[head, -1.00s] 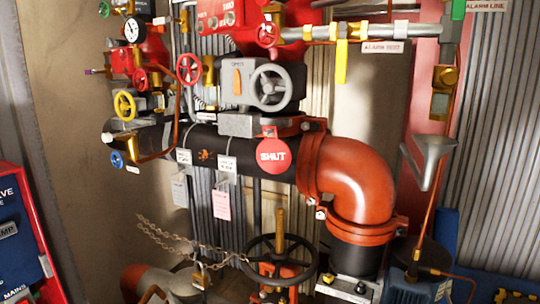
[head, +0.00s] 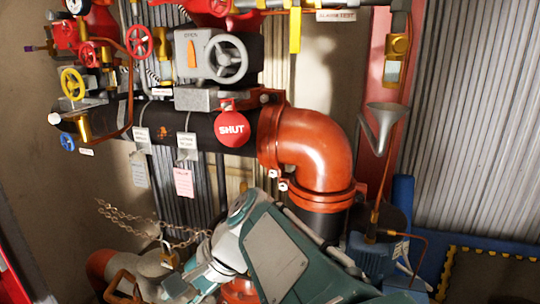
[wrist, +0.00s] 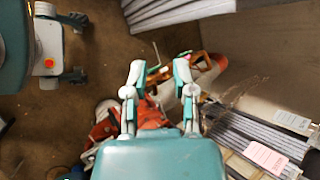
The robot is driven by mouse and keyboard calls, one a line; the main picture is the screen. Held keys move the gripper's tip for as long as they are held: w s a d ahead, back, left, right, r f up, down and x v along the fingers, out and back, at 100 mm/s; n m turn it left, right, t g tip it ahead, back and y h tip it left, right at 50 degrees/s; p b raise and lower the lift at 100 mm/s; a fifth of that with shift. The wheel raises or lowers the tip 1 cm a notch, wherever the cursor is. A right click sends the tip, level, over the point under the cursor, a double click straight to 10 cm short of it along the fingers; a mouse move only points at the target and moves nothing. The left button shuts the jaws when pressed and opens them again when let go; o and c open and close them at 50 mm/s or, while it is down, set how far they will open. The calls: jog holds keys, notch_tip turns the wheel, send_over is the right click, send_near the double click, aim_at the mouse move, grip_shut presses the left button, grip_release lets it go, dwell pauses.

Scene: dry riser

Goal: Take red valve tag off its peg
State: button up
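The red valve tag (head: 232,129) is a round disc marked SHUT. In the head view it hangs in front of the black pipe (head: 190,128), just left of the orange-red elbow. Its peg is too small to make out clearly. I cannot make out the tag in the wrist view. My gripper (wrist: 160,72) is open in the wrist view, with its two fingers apart and nothing between them. My teal arm shows low in the head view, below and apart from the tag; the fingertips are not clear there.
A grey handwheel (head: 226,58) sits above the tag and the elbow pipe (head: 315,145) to its right. A pink paper tag (head: 183,183) hangs lower left; it also shows in the wrist view (wrist: 265,157). A chain (head: 125,215) and a grey funnel (head: 384,122) are nearby.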

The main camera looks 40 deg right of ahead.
jog(key=w+d+r+m+t+y, duration=0.3)
jog(key=w+d+r+m, duration=0.1)
jog(key=d+r+m, duration=0.1)
jog(key=m+t+y, duration=0.1)
jog(key=m+t, duration=0.9)
jog(key=t, duration=0.1)
send_near(241, 132)
jog(key=shift+f+x, duration=0.15)
jog(key=shift+x, duration=2.35)
jog(key=shift+f+x, duration=0.15)
jog(key=shift+x, duration=2.3)
jog(key=shift+w+d, duration=0.1)
jog(key=shift+w, duration=0.1)
grip_shut()
jog(key=shift+r, duration=0.25)
